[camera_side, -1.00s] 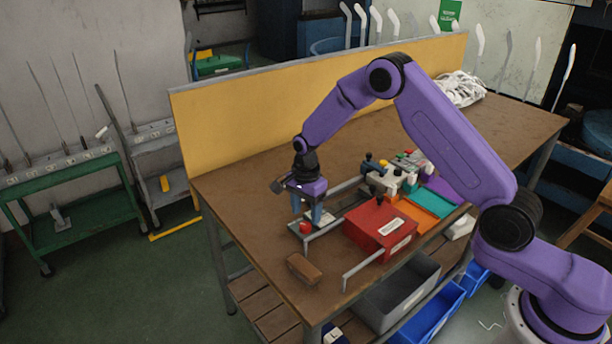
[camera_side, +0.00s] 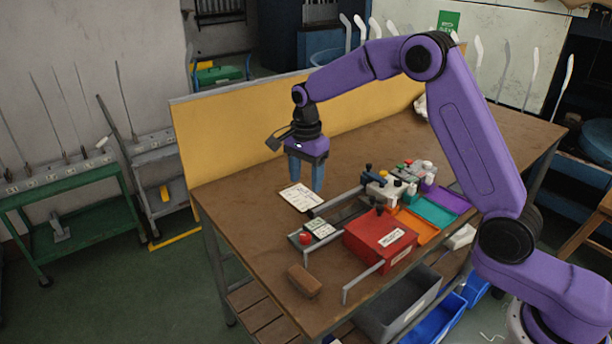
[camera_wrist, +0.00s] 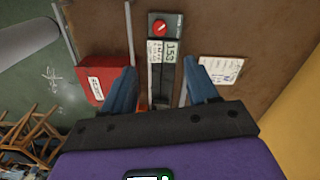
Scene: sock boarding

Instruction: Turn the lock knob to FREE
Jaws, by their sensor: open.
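The red lock knob (camera_side: 305,238) sits on the near left end of a dark rail-like fixture (camera_side: 350,211) on the bench. In the wrist view the round red knob (camera_wrist: 159,27) shows a pale pointer mark. I cannot read whether it points at FREE. A pale label with writing (camera_wrist: 170,50) lies beside it. My gripper (camera_side: 306,188) is open and empty, fingers down, well above the bench and behind the knob, touching nothing. In the wrist view its blue fingers (camera_wrist: 158,78) stand apart on either side of the fixture.
A red box (camera_side: 378,241) stands right of the knob, with a metal rail (camera_side: 362,280) before it. A brown block (camera_side: 304,281) lies near the front edge. A white card (camera_side: 300,197) lies behind the fixture. Several small knobbed parts (camera_side: 400,182) stand farther right.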

